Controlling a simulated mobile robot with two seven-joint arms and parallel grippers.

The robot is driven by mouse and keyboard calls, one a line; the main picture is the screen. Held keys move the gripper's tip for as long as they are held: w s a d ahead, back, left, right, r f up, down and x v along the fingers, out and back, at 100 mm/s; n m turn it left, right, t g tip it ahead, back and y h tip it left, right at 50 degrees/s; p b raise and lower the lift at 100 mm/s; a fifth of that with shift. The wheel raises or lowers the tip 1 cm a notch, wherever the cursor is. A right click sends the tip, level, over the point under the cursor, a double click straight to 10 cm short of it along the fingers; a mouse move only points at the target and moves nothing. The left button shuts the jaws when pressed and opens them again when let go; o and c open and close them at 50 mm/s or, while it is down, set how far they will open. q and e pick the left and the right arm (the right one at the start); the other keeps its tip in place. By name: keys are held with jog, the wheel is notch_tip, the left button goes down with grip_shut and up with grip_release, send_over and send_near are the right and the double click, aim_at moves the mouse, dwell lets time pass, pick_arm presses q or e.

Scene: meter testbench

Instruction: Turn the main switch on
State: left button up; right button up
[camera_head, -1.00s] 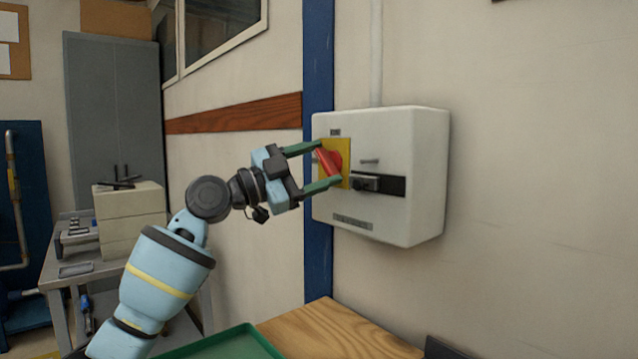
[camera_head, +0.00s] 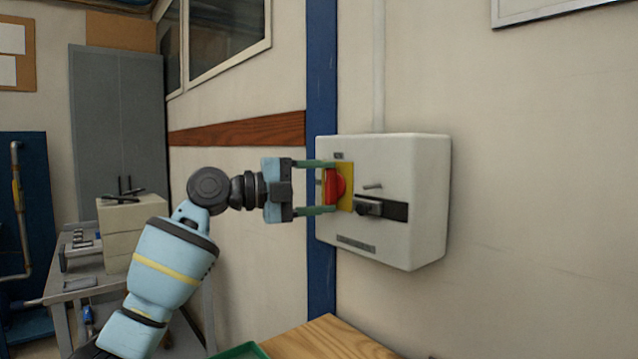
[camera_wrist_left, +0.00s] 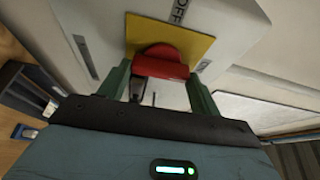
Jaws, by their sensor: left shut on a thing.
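The main switch is a red rotary handle (camera_head: 333,187) on a yellow plate (camera_head: 346,188), on the front of a white wall box (camera_head: 415,235). The handle stands about upright in the head view. My left gripper (camera_head: 334,187) has one finger above and one below the handle and is shut on it. In the left wrist view the red handle (camera_wrist_left: 162,62) sits between the green fingers of the left gripper (camera_wrist_left: 158,73). An OFF label (camera_wrist_left: 179,11) shows beside the yellow plate. My right gripper is not in view.
The box also carries a dark recess with a black knob (camera_head: 368,207) and a small lever (camera_head: 373,186). A wooden tabletop (camera_head: 330,341) and the edge of a green tray (camera_head: 241,351) lie below. A grey side table (camera_head: 75,290) stands at the left.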

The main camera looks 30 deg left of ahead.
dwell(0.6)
pick_arm(q)
jog(key=o, duration=1)
jog(key=v, duration=0.8)
jog(key=shift+b, duration=0.4)
